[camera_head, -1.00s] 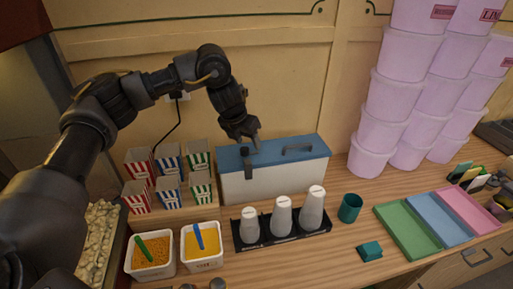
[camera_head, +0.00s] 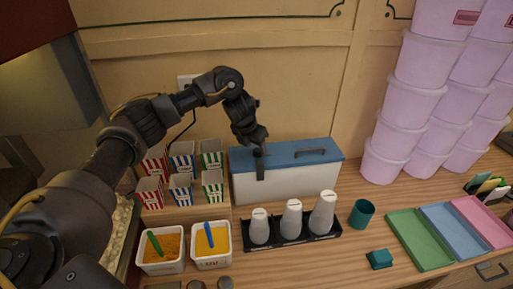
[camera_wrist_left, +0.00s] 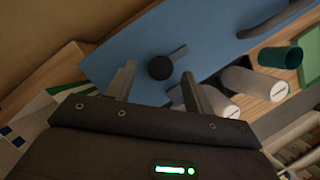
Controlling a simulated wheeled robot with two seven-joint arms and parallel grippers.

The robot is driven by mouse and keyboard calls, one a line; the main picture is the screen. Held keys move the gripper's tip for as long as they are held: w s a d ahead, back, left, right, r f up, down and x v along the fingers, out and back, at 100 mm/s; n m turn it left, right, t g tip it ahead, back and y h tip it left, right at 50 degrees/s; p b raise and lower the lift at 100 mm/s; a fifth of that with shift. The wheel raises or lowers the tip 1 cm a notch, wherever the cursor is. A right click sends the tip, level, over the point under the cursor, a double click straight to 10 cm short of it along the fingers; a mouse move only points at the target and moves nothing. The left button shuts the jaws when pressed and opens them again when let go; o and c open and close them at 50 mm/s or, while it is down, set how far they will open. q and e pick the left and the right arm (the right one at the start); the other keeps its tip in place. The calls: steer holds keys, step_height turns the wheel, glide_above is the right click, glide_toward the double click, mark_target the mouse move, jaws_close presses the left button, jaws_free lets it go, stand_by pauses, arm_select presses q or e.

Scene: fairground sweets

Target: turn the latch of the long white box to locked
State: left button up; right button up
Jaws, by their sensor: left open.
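The long white box (camera_head: 290,186) with a blue lid (camera_head: 318,149) stands against the back wall. A dark strip (camera_head: 260,170) hangs over its front near the left end. In the left wrist view the latch has a round black knob (camera_wrist_left: 160,67) and a short grey lever (camera_wrist_left: 180,51) on the blue lid. The lever points up-right, roughly along the lid's length. My left gripper (camera_head: 259,146) is open above the lid's left part. In the wrist view its fingers (camera_wrist_left: 159,74) lie either side of the knob; whether they touch it cannot be told.
Striped popcorn boxes (camera_head: 181,190) stand left of the box. A black rack with white bottles (camera_head: 292,222) is in front, with a teal cup (camera_head: 361,213) to its right. A dark handle (camera_head: 310,153) is on the lid. Stacked pink tubs (camera_head: 410,104) rise at the right.

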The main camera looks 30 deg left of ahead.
arm_select(q)
steer(key=shift+x, duration=1)
